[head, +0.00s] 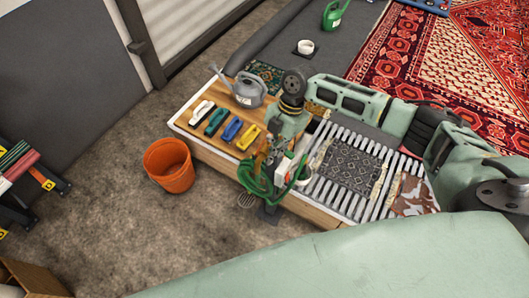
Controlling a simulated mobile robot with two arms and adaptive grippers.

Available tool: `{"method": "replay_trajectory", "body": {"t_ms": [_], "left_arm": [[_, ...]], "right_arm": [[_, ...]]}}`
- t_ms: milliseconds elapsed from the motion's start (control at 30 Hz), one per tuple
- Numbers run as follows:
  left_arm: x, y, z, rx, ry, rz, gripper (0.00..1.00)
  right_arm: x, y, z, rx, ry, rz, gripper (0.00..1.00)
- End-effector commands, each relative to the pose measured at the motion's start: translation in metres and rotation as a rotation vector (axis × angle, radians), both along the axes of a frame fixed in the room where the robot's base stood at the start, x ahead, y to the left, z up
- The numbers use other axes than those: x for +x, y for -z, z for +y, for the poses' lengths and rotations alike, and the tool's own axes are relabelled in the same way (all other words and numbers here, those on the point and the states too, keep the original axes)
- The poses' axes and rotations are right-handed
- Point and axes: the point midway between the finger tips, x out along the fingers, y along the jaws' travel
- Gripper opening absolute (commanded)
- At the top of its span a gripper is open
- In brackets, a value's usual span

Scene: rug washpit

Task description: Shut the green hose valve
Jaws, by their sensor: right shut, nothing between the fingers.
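A green hose (256,186) hangs in loops at the front edge of the low slatted bench. A white block (284,170) stands right beside the hose, with a dark post below it. I cannot make out the green valve's handle or its position; my right gripper and the hose loops cover that spot. My right gripper (265,161) points down at the top of the hose loops, close to the white block. It is shut with nothing in it; whether it touches the hose or valve I cannot tell. My left gripper is out of view.
An orange bucket (169,165) stands on the floor left of the bench. Several brushes, one of them yellow (248,136), and a grey watering can (245,91) sit on the bench's wooden end (213,93). A patterned dark mat (349,171) lies on the slats.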

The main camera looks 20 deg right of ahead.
Motion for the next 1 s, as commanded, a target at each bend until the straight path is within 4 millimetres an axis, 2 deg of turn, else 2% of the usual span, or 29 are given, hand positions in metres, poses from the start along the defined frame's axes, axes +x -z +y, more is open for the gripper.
{"method": "replay_trajectory", "body": {"t_ms": [133, 300, 1000], "left_arm": [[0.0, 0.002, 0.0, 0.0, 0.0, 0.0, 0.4], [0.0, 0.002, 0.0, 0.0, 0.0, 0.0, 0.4], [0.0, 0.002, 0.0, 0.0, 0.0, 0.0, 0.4]], "right_arm": [[-0.002, 0.0, -0.012, -0.001, -0.077, 0.0, 0.0], [-0.004, 0.0, -0.02, -0.001, -0.076, -0.001, 0.0], [-0.004, 0.0, -0.024, 0.0, -0.072, -0.001, 0.0]]}}
